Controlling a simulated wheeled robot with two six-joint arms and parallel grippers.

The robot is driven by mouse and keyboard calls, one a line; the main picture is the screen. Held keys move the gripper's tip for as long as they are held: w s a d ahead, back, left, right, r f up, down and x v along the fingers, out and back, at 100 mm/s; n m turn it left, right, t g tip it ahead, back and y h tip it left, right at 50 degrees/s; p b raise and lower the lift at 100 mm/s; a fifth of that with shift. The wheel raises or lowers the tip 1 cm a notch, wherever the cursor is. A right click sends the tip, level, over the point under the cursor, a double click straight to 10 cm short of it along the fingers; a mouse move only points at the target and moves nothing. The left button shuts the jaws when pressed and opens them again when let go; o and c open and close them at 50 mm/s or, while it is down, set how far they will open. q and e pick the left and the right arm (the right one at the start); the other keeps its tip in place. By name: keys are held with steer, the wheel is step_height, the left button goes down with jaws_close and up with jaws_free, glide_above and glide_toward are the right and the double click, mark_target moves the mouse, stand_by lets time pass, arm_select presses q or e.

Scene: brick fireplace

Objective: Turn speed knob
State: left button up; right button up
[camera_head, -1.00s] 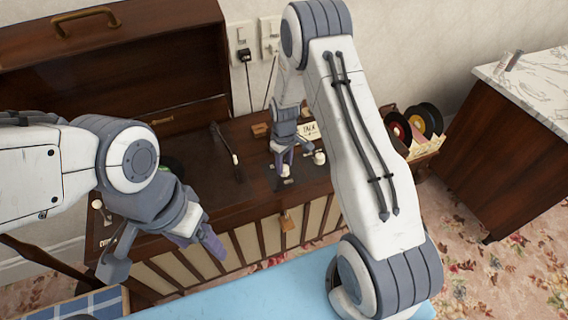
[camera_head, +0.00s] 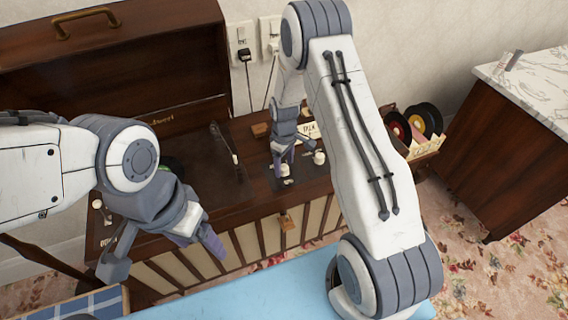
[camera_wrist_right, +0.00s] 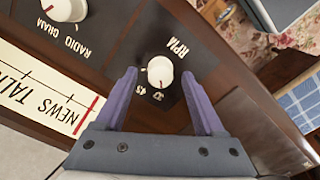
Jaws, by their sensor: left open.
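The speed knob (camera_wrist_right: 160,72) is a white knob with a red mark, under the letters RPM and beside the numbers 45 and 33 in the right wrist view. My right gripper (camera_wrist_right: 163,80) is open, with one purple finger on each side of the knob and visible gaps between. In the head view the right gripper (camera_head: 284,158) is over the front right of the record player cabinet (camera_head: 235,212), with the white speed knob (camera_head: 285,169) just below it. My left gripper (camera_head: 163,254) is open and empty in front of the cabinet's left part.
A second white knob (camera_wrist_right: 64,8), marked RADIO and GRAM, and a tuning dial (camera_wrist_right: 45,85) are beside it. The tonearm (camera_head: 224,142) lies left of the right gripper. Records (camera_head: 424,119) stand right of the cabinet. A marble-topped cabinet (camera_head: 535,85) is at the far right.

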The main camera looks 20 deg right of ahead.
mark_target(284, 167)
step_height(284, 167, up, 10)
steer(key=shift+r, duration=0.25)
stand_by(0.5)
stand_by(0.3)
steer(key=s+a+r, duration=1.2)
steer(key=a, duration=0.1)
steer(key=s+a+r+p, duration=0.1)
steer(key=s+r, duration=0.1)
steer(key=s, duration=0.6)
steer(key=s+a+r+y+p, duration=0.1)
steer(key=s+r, duration=0.2)
steer(key=s, duration=0.6)
steer(key=shift+s+a, duration=0.25)
steer(key=shift+a, duration=0.15)
